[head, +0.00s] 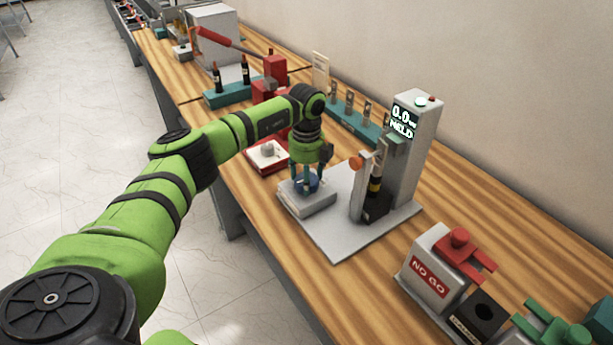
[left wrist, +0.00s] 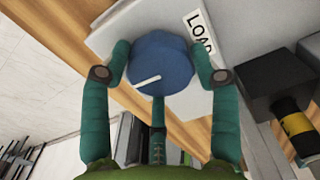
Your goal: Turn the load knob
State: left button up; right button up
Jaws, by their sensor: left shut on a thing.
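The load knob (left wrist: 160,64) is blue with a white pointer line, next to a "LOAD" label (left wrist: 200,35) in the left wrist view. In the head view the knob (head: 309,181) sits on a low grey block (head: 312,203) at the near edge of the tester's grey base plate. My left gripper (head: 306,180) points down over it. In the left wrist view the gripper's (left wrist: 160,78) fingers are shut around the knob's sides, with a third finger below it. The tester column (head: 416,140) has a display reading "0.0" and "HELD". My right gripper is in neither view.
A black and yellow part (head: 375,187) stands in the tester's fixture, right of the knob. A red press (head: 270,85) and a red-based unit (head: 267,157) stand behind. A "NO GO" box (head: 432,278) is at the front right. Bare wooden bench (head: 350,290) lies before the plate.

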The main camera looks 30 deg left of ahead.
pick_arm(q)
jog(key=shift+f, duration=0.1)
jog(key=o, duration=1.1)
jog(key=shift+o, duration=0.2)
jog(key=shift+r, duration=0.3)
notch_tip(320, 180, up, 12)
jog(key=shift+f, duration=0.25)
